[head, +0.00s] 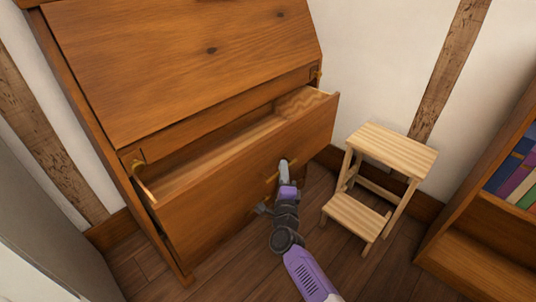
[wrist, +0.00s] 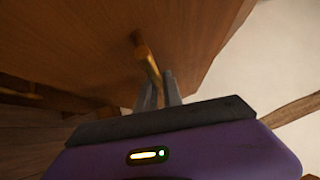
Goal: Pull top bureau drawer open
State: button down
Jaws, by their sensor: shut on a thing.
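The wooden bureau (head: 190,50) stands at the left and centre of the head view, with its slanted lid closed. Its top drawer (head: 215,180) is pulled out, and the pale inside shows behind the drawer front. My gripper (head: 284,168) is at the drawer front, shut on the brass handle (head: 272,178). In the wrist view the handle (wrist: 148,62) runs down between the two fingers of my gripper (wrist: 158,85). The fingers hide part of the handle.
A wooden step stool (head: 390,150) stands right of the drawer. A bookcase (head: 490,225) with several books is at the far right. Bare floor (head: 235,265) shows in front of the bureau. Brass pieces (head: 143,182) stick out at the bureau's front corners.

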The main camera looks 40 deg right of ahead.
jog(key=s+p, duration=0.1)
jog(key=s, duration=1.1)
jog(key=shift+s+d, duration=0.15)
jog(key=shift+s, duration=0.05)
jog(key=c, duration=1.5)
grip_release()
jog(key=p+v, duration=0.2)
jog(key=v, duration=0.5)
jog(key=shift+s+a, duration=0.25)
jog(key=shift+s, duration=0.05)
jog(key=shift+f, duration=0.1)
